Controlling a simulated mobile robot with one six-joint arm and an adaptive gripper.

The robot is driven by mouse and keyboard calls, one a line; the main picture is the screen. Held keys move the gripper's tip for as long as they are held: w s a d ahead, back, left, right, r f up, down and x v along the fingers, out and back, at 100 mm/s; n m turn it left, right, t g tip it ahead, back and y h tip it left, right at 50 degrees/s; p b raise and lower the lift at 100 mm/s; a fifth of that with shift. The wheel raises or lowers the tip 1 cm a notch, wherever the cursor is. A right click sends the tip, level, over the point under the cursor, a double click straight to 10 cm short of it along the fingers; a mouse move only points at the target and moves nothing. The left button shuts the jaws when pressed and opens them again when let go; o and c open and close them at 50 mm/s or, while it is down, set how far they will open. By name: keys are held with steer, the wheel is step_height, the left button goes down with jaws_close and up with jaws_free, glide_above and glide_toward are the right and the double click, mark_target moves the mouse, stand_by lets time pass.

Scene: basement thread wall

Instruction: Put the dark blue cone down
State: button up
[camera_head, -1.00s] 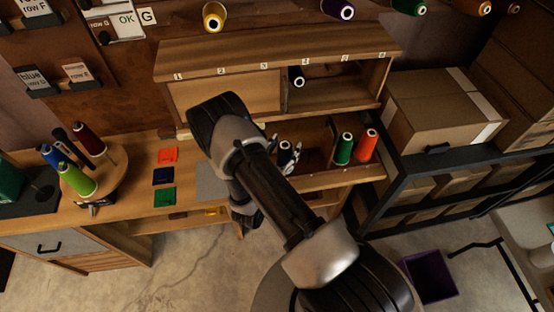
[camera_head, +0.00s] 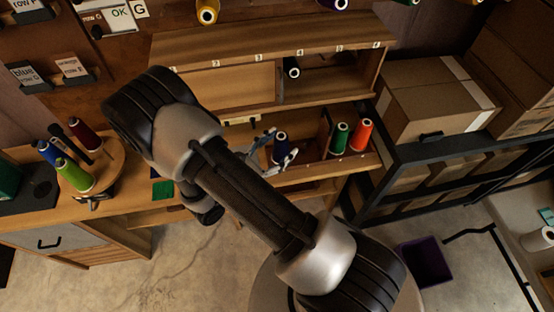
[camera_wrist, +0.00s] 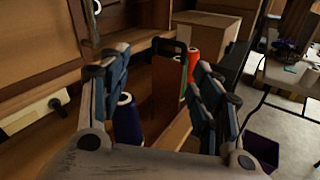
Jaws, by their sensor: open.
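The dark blue cone (camera_head: 280,147) stands upright in the open lower tray of the wooden shelf unit, left of an upright divider. My gripper (camera_head: 279,152) is open, with its fingers on either side of the cone in the head view. In the wrist view, the cone (camera_wrist: 127,122) shows between the spread fingers of my gripper (camera_wrist: 160,80), nearer the left finger, which partly covers it. I cannot tell whether a finger touches it. The cone's base is hidden in the wrist view.
A green cone (camera_head: 339,137) and an orange cone (camera_head: 361,135) stand right of the divider (camera_wrist: 168,85). A black cone (camera_head: 291,68) lies in the compartment above. A cardboard box (camera_head: 430,95) is at the right. A round stand (camera_head: 108,165) with several cones is at the left.

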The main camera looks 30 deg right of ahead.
steer(key=s+d+r+m+g+y, duration=0.2)
steer(key=s+r+m+g+y, duration=0.6)
steer(key=s+r+m, duration=0.55)
steer(key=s+a+r+m+t+y, duration=0.3)
steer(key=a+r+m+t+y, duration=0.2)
steer(key=a+r+t+y, duration=0.2)
steer(key=a+r+y, duration=0.1)
steer(key=a+r, duration=0.1)
steer(key=a, duration=0.1)
steer(key=shift+s+a+m+y, duration=0.25)
steer(key=shift+m+y, duration=0.1)
steer(key=shift+y, duration=0.05)
steer(key=shift+r, duration=0.1)
